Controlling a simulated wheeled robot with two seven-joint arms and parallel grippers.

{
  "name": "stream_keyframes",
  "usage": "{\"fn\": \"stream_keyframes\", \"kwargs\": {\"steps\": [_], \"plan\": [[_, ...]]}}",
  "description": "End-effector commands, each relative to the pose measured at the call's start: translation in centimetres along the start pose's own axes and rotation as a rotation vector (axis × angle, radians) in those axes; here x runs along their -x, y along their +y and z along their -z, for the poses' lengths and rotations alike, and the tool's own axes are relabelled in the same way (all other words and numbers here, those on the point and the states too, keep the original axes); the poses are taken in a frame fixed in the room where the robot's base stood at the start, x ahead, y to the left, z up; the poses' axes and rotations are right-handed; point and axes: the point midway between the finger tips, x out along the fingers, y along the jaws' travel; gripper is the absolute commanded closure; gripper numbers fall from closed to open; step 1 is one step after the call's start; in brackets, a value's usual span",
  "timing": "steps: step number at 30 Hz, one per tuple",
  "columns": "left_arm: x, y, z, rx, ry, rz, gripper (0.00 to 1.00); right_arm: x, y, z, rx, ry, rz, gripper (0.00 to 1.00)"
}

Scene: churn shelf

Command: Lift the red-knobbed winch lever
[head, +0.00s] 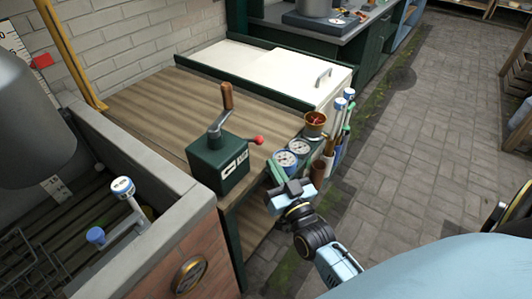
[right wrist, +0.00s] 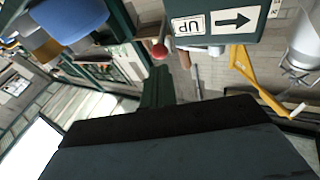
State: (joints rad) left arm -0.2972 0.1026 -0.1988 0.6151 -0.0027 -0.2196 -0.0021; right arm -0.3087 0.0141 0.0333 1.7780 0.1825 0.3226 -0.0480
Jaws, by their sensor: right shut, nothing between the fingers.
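The dark green winch box (head: 221,165) sits on the near right corner of the wooden bench. A short lever with a red knob (head: 259,140) sticks out from its right side. A crank with a wooden grip (head: 227,96) rises from its top. My right gripper (head: 279,184) is shut and empty, right of the box and lower than the knob, apart from it. In the right wrist view the red knob (right wrist: 159,52) shows beside the box (right wrist: 212,22), which bears an "UP" label and an arrow. My left gripper is not in view.
Two round gauges (head: 291,154), a copper-coloured cup (head: 315,124) and blue-capped handles (head: 345,100) crowd the bench's right edge near my right gripper. A stone trough (head: 165,215) lies at left. The paved floor (head: 440,110) at right is open.

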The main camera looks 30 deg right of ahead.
Motion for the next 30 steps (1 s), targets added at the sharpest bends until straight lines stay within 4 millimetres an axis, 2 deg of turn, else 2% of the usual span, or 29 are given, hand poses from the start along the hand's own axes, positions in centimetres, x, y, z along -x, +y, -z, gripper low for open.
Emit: {"fn": "stream_keyframes", "kwargs": {"steps": [3, 9, 23, 30], "plan": [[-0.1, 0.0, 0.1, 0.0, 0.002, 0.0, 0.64, -2.3, 0.0, 0.0, 0.0, 0.003, 0.0, 1.0], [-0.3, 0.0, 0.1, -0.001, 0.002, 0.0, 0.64, -4.5, 0.0, 0.0, 0.0, 0.0, 0.0, 1.0], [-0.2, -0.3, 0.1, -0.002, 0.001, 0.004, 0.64, -5.0, 0.0, -0.1, 0.001, -0.003, 0.0, 1.0], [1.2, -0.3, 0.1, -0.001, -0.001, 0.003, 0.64, -5.3, -0.1, 0.6, 0.013, -0.026, 0.0, 1.0]]}}
